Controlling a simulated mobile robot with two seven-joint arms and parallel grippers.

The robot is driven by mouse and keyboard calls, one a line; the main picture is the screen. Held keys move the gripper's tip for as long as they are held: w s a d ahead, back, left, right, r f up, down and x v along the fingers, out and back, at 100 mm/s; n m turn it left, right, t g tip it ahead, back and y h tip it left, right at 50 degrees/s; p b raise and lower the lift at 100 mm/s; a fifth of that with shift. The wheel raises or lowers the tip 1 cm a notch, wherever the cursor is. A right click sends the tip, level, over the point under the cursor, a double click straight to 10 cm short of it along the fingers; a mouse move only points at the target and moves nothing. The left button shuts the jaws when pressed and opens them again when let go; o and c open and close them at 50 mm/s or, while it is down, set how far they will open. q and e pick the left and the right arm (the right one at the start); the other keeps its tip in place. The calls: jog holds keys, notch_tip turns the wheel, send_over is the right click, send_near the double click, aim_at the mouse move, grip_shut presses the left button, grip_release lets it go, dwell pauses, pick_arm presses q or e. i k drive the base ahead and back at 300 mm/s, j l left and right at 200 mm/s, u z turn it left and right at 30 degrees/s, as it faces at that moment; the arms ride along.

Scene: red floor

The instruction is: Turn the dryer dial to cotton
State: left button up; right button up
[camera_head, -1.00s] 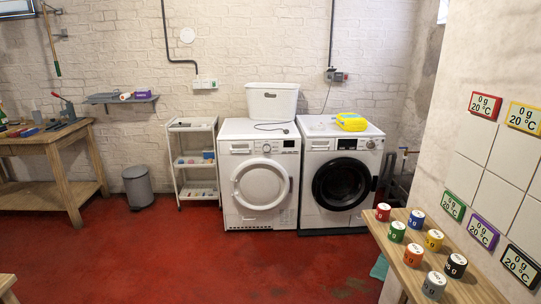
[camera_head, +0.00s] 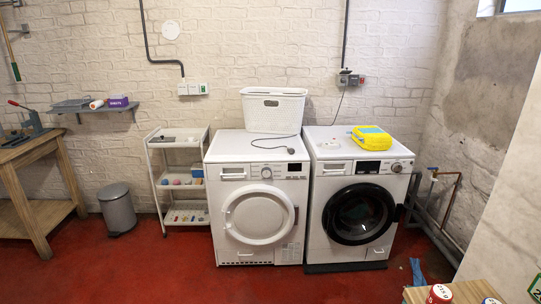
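Two white front-loading machines stand side by side against the brick wall. The left one, which looks like the dryer (camera_head: 228,201), has a white round door and a vent grille low on its front. Its small round dial (camera_head: 266,172) is on the upper front panel, left of a dark display. The markings around the dial are too small to read. The right machine (camera_head: 323,226) has a black round door and its own knob (camera_head: 397,167) at the right of its panel. Neither of my grippers is in view.
A white basket (camera_head: 273,111) and a cable lie on the left machine, a yellow case (camera_head: 371,137) on the right one. A shelf cart (camera_head: 163,187) stands left, with a grey bin (camera_head: 117,209) and wooden workbench (camera_head: 33,196) beyond. The red floor (camera_head: 160,275) in front is clear.

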aim_at(266, 172)
jog(key=i+z, duration=0.1)
jog(key=i, duration=0.55)
jog(key=i+j+z, duration=0.15)
jog(key=i, duration=0.55)
jog(key=i+j+z, duration=0.2)
jog(key=i+z, duration=0.15)
jog(key=i, duration=0.15)
jog(key=i+j+z, duration=0.35)
jog(key=i, duration=0.1)
